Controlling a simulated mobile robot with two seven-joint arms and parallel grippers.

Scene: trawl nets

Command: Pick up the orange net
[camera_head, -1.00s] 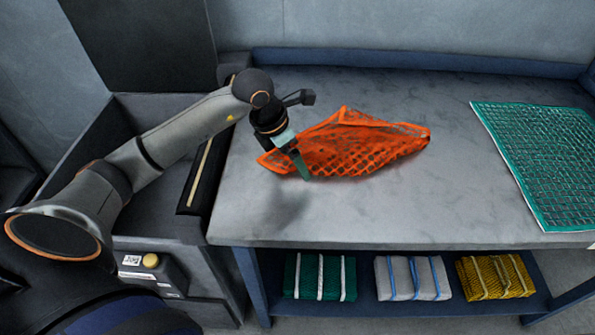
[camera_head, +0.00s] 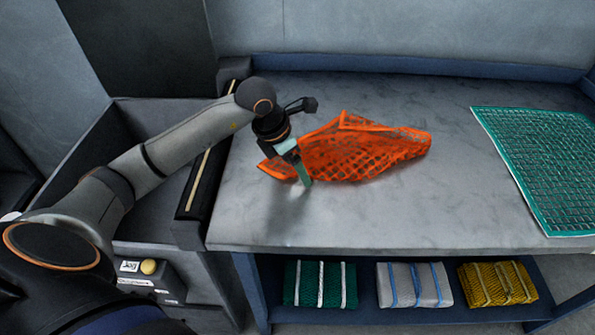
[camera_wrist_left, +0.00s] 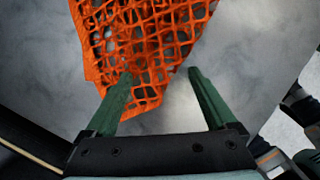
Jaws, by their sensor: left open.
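The orange net (camera_head: 365,148) lies crumpled on the grey tabletop, left of its middle. My left gripper (camera_head: 300,183) is at the net's left end, pointing down, and hides part of it in the head view. In the left wrist view the gripper (camera_wrist_left: 160,85) is open. One green finger overlaps the edge of the orange net (camera_wrist_left: 145,45), and the other finger is over bare table beside it. I cannot tell whether the fingers touch the net.
A teal net (camera_head: 545,165) lies flat at the table's right. Bundled green (camera_head: 318,284), grey (camera_head: 413,285) and yellow (camera_head: 497,284) nets sit on the shelf below. The grey tabletop (camera_head: 400,215) is clear in front of the orange net. A wall stands behind.

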